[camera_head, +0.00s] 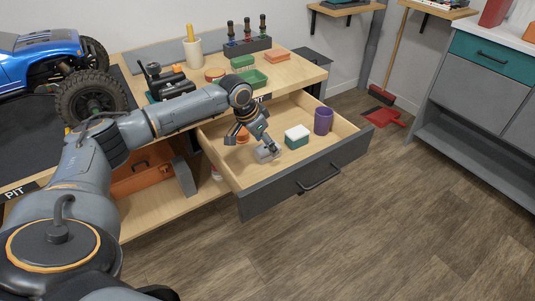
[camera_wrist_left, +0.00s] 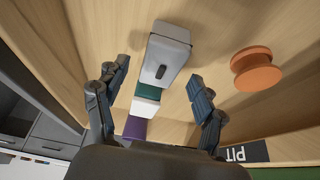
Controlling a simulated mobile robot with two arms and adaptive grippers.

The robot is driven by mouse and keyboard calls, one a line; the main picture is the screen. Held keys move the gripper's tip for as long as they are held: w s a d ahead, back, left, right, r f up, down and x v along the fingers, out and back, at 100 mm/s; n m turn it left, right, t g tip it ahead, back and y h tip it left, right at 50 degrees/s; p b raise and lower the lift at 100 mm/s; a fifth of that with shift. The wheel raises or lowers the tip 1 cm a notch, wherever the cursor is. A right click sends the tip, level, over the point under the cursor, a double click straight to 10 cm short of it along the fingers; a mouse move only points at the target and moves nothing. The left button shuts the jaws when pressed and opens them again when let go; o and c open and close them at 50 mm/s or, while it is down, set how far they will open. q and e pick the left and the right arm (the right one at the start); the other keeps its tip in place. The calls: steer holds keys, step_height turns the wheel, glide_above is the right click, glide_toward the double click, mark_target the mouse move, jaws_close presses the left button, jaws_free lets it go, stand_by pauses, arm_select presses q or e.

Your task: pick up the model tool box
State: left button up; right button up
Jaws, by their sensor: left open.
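A small grey box with a dark handle or slot on its face, which looks like the model tool box (camera_wrist_left: 168,50), lies in the open drawer. In the head view the grey box (camera_head: 267,153) is partly covered by my left gripper (camera_head: 258,138), which reaches down over the drawer. In the left wrist view my left gripper (camera_wrist_left: 158,72) is open, with the box seen between and beyond its fingertips. I see no contact between fingers and box. My right gripper is not in view.
The drawer (camera_head: 350,152) also holds a green-and-white block (camera_head: 297,136), a purple cup (camera_head: 323,120) and an orange spool (camera_wrist_left: 256,70). The bench above carries a blue model truck (camera_head: 45,65), a black driver rack (camera_head: 247,46) and a green tray (camera_head: 252,79). The floor in front is clear.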

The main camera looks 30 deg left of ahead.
arm_select(q)
steer(key=shift+x, duration=1.15)
steer(key=shift+a, duration=0.1)
steer(key=c, duration=1.2)
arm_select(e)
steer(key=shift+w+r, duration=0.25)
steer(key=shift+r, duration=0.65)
arm_select(q)
steer(key=shift+r, duration=0.1)
steer(key=shift+c, duration=0.2)
